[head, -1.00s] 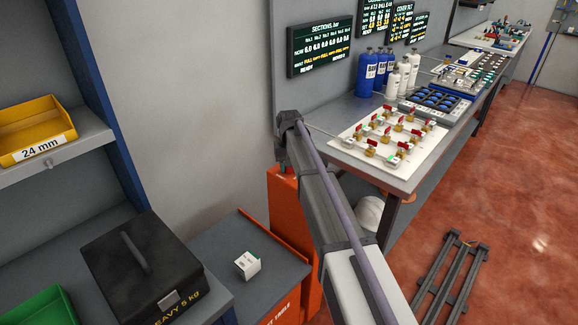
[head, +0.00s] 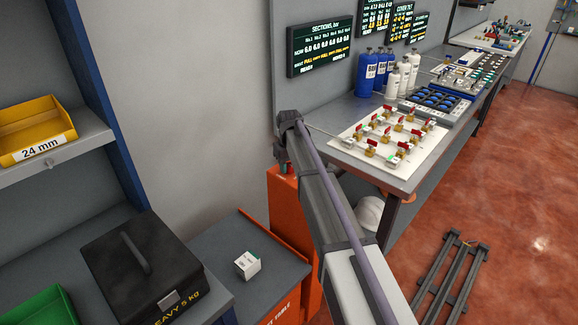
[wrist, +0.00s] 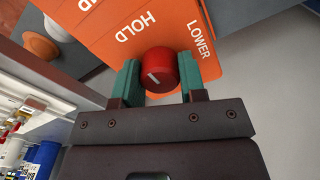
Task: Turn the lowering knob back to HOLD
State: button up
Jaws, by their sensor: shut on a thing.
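The red lowering knob (wrist: 161,68) sits on an orange panel (wrist: 95,42) in the wrist view. White words HOLD and LOWER are printed beyond it, HOLD to the upper left and LOWER to the upper right. A short white mark shows on the knob's face, slanting toward the upper left. I cannot tell exactly which word it lines up with. My gripper (wrist: 161,78) has its teal fingers on either side of the knob and is shut on it. In the head view the orange stand (head: 292,215) is partly behind my arm, and the knob is not clearly visible.
A bench with a white valve board (head: 345,150), blue bottles (head: 367,72) and display screens stands at the right. A black heavy case (head: 140,265) and a small white box (head: 247,264) are at lower left. A dark rail frame (head: 452,275) lies on the red floor.

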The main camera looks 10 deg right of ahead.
aim_at(289, 164)
jog(key=o, duration=0.9)
notch_tip(289, 164, up, 11)
jog(key=p, duration=1.1)
jog(key=shift+f, duration=0.1)
jog(key=s+m, duration=0.1)
jog(key=s, duration=1)
jog(key=s+f+m+b, duration=0.1)
jog(key=s, duration=1.1)
jog(key=s+m+b, duration=0.1)
jog(key=s, duration=1.1)
jog(key=shift+s+f, duration=0.25)
jog(key=shift+f, duration=0.1)
